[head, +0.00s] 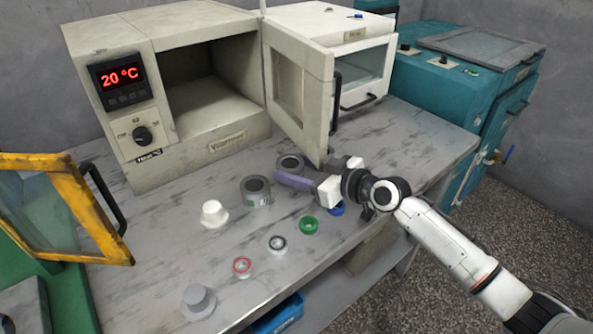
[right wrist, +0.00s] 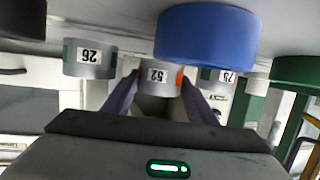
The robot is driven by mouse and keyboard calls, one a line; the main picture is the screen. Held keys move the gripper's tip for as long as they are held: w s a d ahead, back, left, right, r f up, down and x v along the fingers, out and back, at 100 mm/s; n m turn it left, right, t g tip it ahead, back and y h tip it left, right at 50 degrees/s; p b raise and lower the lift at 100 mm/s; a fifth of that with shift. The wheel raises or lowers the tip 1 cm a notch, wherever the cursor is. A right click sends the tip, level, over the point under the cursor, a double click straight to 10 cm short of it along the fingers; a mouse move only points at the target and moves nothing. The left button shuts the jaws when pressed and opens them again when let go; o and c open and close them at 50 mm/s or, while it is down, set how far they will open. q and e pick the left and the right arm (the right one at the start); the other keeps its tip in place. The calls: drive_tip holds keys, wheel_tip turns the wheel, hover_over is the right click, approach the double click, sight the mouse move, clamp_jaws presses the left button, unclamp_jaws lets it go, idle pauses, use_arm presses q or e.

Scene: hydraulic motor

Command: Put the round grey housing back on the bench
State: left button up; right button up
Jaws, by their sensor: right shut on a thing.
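In the right wrist view, which looks upside down, the held housing (right wrist: 160,78) carries a white label and an orange mark between the fingertips. It is very low over the bench (head: 150,235); I cannot tell whether it touches. A second grey housing (head: 255,190) stands close by on its left. My left gripper is not in view.
A blue ring (head: 337,209) and green ring (head: 309,225) lie near the gripper. Other small rings and a white stepped part (head: 214,213) stand toward the front. The oven's open door (head: 298,90) rises just behind. Another labelled grey housing (right wrist: 90,58) shows in the wrist view.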

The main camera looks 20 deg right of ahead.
drive_tip(key=shift+s+f, duration=0.15)
drive_tip(key=shift+f, duration=0.35)
drive_tip(key=o, duration=1.5)
drive_tip(key=shift+s+a+f, duration=0.1)
drive_tip(key=shift+f, duration=0.2)
drive_tip(key=shift+c, duration=0.2)
drive_tip(key=shift+r+p, duration=0.55)
drive_tip(key=shift+p, duration=0.05)
drive_tip(key=shift+s+d, duration=0.15)
drive_tip(key=shift+d, duration=0.05)
drive_tip(key=v, duration=0.7)
drive_tip(key=r+v, duration=0.1)
drive_tip(key=v, duration=0.3)
drive_tip(key=shift+d, duration=0.15)
